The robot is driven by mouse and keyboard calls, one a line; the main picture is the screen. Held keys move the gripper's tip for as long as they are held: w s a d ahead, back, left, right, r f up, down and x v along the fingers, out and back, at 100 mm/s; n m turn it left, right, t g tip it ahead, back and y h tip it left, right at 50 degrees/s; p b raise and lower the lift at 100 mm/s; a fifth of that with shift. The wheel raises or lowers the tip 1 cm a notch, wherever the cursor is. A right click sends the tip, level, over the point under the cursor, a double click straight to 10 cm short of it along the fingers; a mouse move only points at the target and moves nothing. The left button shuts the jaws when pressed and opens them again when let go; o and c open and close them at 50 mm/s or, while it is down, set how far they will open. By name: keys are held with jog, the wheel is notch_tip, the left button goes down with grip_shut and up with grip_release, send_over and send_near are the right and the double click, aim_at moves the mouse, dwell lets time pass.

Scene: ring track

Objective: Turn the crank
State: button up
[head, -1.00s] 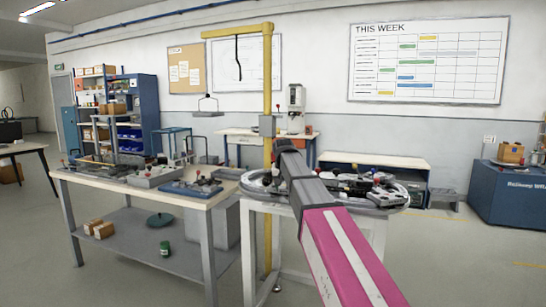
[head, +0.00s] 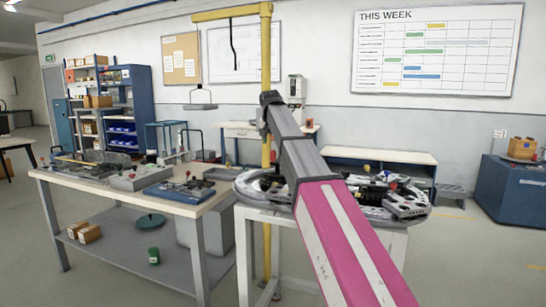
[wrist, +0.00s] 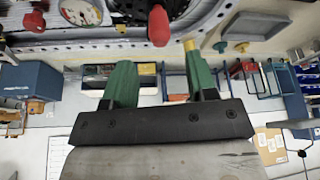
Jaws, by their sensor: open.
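In the wrist view, my gripper (wrist: 158,62) shows two green fingers standing apart with nothing between them. A red rounded knob (wrist: 159,25) is at the top of that view, beyond the fingertips and roughly in line with the gap; it looks apart from them. It may be the crank's handle, but I cannot tell for certain. The ring-shaped track (head: 250,192) sits on a white stand in the head view, with several devices on it. My arm crosses in front of its middle, and my gripper is not clearly seen there.
A workbench (head: 110,187) with several devices stands left of the ring. A yellow post (head: 266,60) rises behind my arm. In the wrist view, a round gauge (wrist: 80,12) and a smaller red knob (wrist: 34,21) are at upper left. Open floor lies to the right.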

aim_at(273, 156)
jog(key=x, duration=0.9)
jog(key=shift+s, duration=0.1)
grip_shut()
